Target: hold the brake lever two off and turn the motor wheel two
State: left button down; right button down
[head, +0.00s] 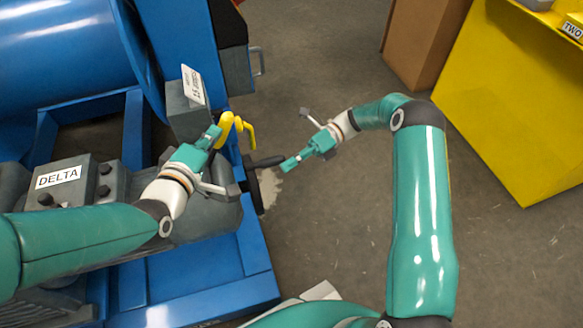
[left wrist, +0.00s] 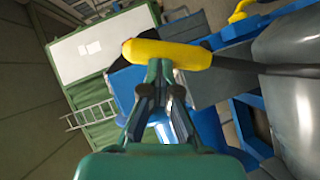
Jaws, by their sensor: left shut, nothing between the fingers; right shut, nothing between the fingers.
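Two yellow-handled levers stand at the blue machine's edge, a nearer one (head: 226,128) and a further one (head: 249,131). No readable label shows which is brake lever two. My left gripper (head: 214,134) is shut, its tips against or very close to the nearer yellow handle. In the left wrist view that handle (left wrist: 180,54) crosses just beyond the fingertips (left wrist: 160,72); contact is unclear. A dark wheel (head: 252,188), seen nearly edge-on, has a crank handle (head: 268,161) pointing right. My right gripper (head: 287,166) is shut and empty at that handle's end; I cannot tell whether they touch.
A grey motor box (head: 75,182) labelled DELTA lies left, and a grey box with a tilted label (head: 193,85) stands behind the levers. A brown box (head: 420,40) and a yellow cabinet (head: 510,110) stand right. The floor (head: 330,225) between is clear.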

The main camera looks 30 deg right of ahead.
pick_arm(q)
jog(key=shift+w+r, duration=0.1)
pick_arm(e)
jog(key=shift+w, duration=0.15)
dwell(0.5)
jog(key=s+d, duration=0.2)
jog(key=d, duration=0.7)
jog(key=shift+s, duration=0.35)
jog(key=shift+r, duration=0.1)
dwell(1.1)
